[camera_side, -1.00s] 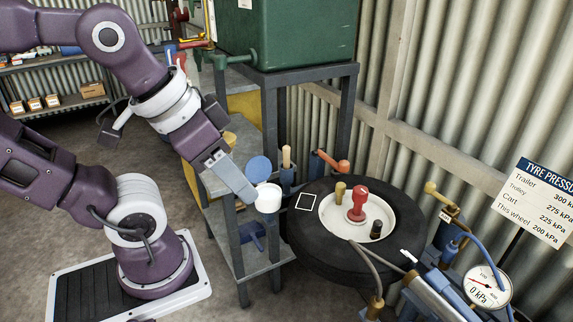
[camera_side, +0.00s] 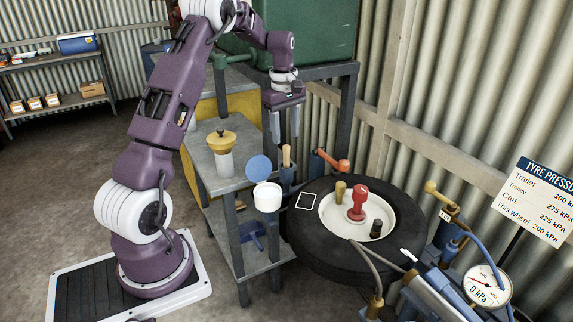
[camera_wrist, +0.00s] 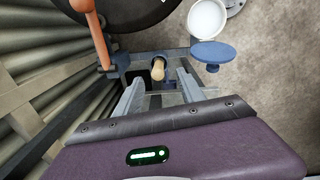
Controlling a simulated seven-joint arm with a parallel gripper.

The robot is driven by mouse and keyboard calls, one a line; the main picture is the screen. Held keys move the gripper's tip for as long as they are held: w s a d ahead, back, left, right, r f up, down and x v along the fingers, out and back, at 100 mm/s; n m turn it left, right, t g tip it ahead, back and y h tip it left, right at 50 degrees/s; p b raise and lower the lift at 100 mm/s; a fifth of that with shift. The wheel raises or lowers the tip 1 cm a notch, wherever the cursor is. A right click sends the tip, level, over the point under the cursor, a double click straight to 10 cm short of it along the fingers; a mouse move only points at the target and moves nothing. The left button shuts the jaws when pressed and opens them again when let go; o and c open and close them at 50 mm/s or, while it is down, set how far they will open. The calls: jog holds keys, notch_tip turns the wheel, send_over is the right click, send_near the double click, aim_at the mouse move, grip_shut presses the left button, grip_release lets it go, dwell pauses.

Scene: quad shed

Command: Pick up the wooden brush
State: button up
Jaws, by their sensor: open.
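The wooden brush (camera_side: 286,157) stands upright in a blue holder (camera_side: 287,177) beside the shelf stand, with only its pale wooden handle showing; its lower part is hidden in the holder. My gripper (camera_side: 285,136) is open and empty, points down and hangs just above the handle. In the wrist view the handle's rounded end (camera_wrist: 158,68) shows between and slightly beyond the two fingertips (camera_wrist: 160,80). The fingers do not appear to touch it.
An orange-handled lever (camera_side: 333,161) is right of the brush. A white cup (camera_side: 267,197) with a raised blue lid (camera_side: 259,168) is left and in front. The black tyre (camera_side: 330,245) lies to the right. The green tank (camera_side: 300,30) and corrugated wall stand behind.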

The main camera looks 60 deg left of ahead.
aim_at(286, 167)
jog(key=f, duration=0.8)
jog(key=shift+w+a, duration=0.35)
jog(key=shift+c, duration=0.5)
grip_shut()
